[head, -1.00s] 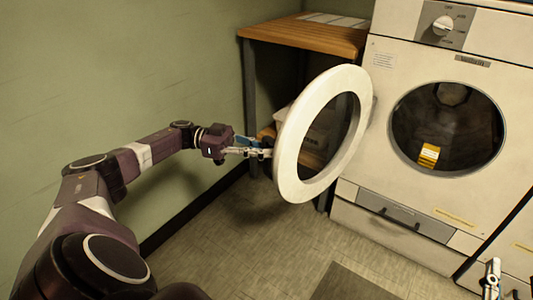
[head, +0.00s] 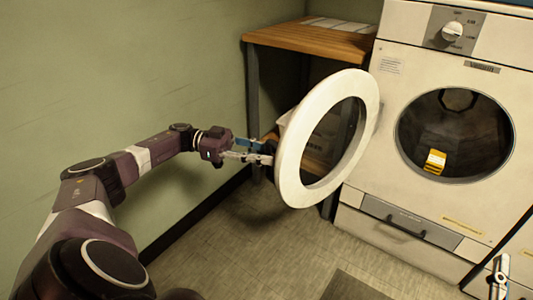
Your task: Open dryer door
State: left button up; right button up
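The dryer (head: 390,150) stands at the right, its round drum opening (head: 455,135) uncovered. Its door, a white ring (head: 290,170) with a see-through middle, stands swung out wide to the left of the opening. My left gripper (head: 268,152) is at the door's left rim, on its outer side. Its two fingers are spread apart; the tips lie close to the rim, and I cannot tell whether they touch it. My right gripper (head: 499,275) shows only in part at the bottom right corner, and its fingers cannot be read.
A wooden-topped table (head: 310,40) stands behind the door, against the green wall (head: 110,80). A drawer with a dark handle (head: 405,228) is under the drum opening. A dark mat (head: 358,287) lies on the floor. A yellow label (head: 435,162) shows at the opening.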

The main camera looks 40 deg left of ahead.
pick_arm(q)
jog(key=shift+w+d, duration=0.1)
jog(key=shift+w, duration=0.05)
jog(key=v, duration=0.7)
jog(key=shift+a, duration=0.25)
dwell(0.5)
